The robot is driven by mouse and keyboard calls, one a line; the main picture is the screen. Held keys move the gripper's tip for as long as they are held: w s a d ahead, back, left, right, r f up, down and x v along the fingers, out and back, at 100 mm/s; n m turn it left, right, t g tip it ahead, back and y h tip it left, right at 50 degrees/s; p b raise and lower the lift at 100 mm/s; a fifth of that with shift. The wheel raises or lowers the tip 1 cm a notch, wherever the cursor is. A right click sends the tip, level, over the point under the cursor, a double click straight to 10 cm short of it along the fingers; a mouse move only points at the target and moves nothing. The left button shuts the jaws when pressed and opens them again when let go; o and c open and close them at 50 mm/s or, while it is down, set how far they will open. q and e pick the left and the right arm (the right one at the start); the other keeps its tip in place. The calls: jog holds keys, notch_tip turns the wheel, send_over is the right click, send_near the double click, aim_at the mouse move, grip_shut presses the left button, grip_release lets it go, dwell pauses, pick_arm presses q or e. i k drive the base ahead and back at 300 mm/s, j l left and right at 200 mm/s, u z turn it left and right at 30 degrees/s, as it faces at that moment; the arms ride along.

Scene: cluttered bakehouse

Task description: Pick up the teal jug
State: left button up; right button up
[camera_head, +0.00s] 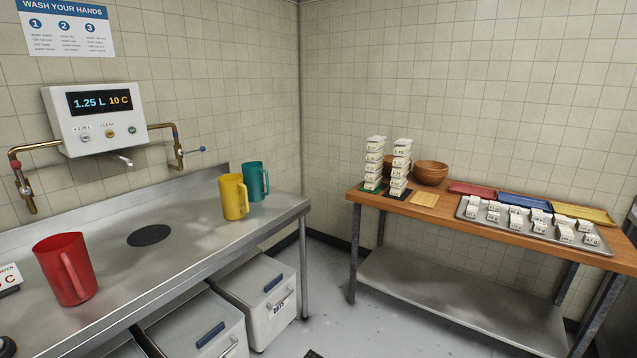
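The teal jug (257,180) stands upright on the steel counter (190,240), close to its far right end. Its handle points to the right. A yellow jug (235,198) stands just in front of it and to its left, hiding part of its lower left side. A red jug (66,270) stands apart at the near left of the counter. Neither of my grippers shows in the head view.
A water dispenser (95,118) with brass pipes hangs above the counter. White bins (262,300) stand underneath. A floor gap separates a wooden-topped table (480,224) with stacked containers (374,165), wooden bowls (431,173) and a tray of labelled blocks (590,245).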

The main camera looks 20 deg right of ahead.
aim_at(253, 173)
jog(key=i+l+u, duration=0.15)
jog(key=u, duration=0.25)
jog(key=i+l+u, duration=0.4)
jog(key=k+j, duration=0.1)
jog(key=j, duration=0.05)
